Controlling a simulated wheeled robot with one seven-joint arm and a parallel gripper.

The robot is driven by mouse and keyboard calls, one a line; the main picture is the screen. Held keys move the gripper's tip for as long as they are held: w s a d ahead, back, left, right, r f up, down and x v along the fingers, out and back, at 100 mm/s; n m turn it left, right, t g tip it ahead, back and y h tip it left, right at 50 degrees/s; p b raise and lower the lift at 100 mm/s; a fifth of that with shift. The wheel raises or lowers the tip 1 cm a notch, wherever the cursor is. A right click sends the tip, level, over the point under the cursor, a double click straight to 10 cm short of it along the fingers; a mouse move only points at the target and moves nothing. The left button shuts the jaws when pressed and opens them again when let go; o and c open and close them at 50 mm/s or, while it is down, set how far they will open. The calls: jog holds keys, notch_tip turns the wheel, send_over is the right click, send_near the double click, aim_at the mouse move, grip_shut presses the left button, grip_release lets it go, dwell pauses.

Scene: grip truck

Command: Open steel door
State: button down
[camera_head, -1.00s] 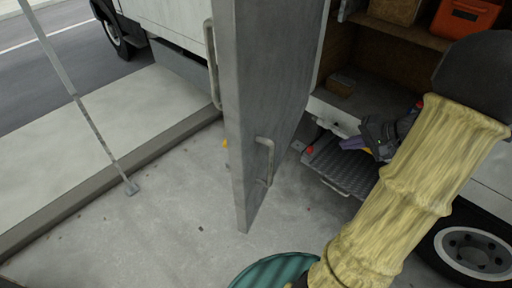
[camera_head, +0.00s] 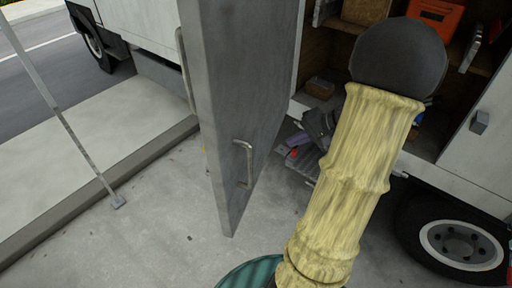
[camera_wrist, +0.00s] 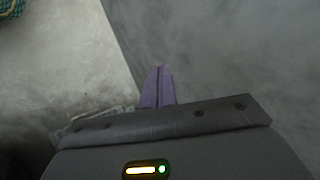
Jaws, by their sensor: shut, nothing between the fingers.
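The grey steel door (camera_head: 245,75) stands swung out from the truck, edge toward me, in the head view. It has a bar handle (camera_head: 249,165) low on its right face and another handle (camera_head: 184,65) on its left side. My gripper (camera_head: 296,146) is to the right of the door, between it and the truck body, partly hidden behind my arm. In the wrist view its purple fingers (camera_wrist: 157,86) are together with nothing between them. A plain grey surface, seemingly the door (camera_wrist: 230,55), fills the right there. I cannot tell whether the fingers touch it.
The truck's open compartment (camera_head: 320,60) has shelves with an orange box (camera_head: 436,10). A wheel (camera_head: 460,243) is at lower right. A thin pole (camera_head: 62,115) stands at left by the kerb. Concrete ground (camera_head: 150,245) left of the door is clear.

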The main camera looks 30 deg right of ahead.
jog(key=shift+w+f, duration=0.1)
jog(key=w+a+r+p+x, duration=0.1)
jog(key=p+x, duration=0.4)
jog(key=x, duration=0.7)
jog(key=shift+w+a+r, duration=0.25)
jog(key=shift+w+a, duration=0.05)
jog(key=shift+w, duration=0.15)
